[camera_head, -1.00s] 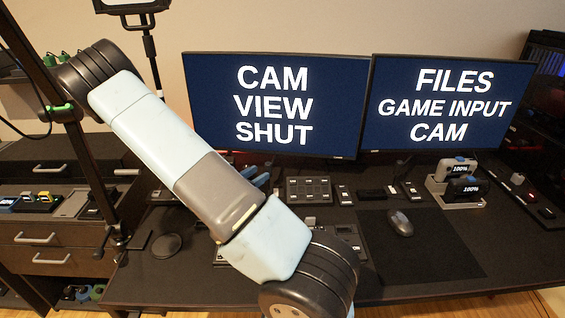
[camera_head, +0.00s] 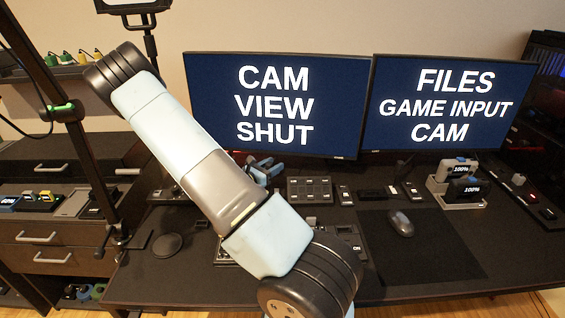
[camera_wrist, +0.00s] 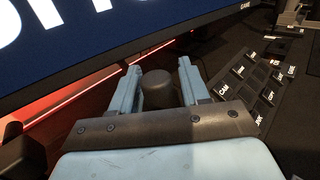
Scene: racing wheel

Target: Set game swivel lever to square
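In the wrist view, my gripper (camera_wrist: 158,82) has its two light blue fingers spread apart. A dark, rounded knob or post (camera_wrist: 157,90) shows between them; it looks close to the left finger, and contact cannot be told. I cannot tell whether this is the game swivel lever, and no square mark is readable. In the head view, my gripper (camera_head: 265,168) shows partly behind my arm, below the left monitor (camera_head: 275,105). A small panel of labelled dark buttons (camera_head: 310,188) lies right of it; a similar panel (camera_wrist: 255,82) is at right in the wrist view.
The right monitor (camera_head: 437,108) stands beside the left one. A mouse (camera_head: 401,223) lies on a dark mat (camera_head: 425,250). Grey holders with "100%" units (camera_head: 459,185) stand at right. A dark round disc (camera_head: 167,245) lies at the desk's left. My arm hides the desk's middle.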

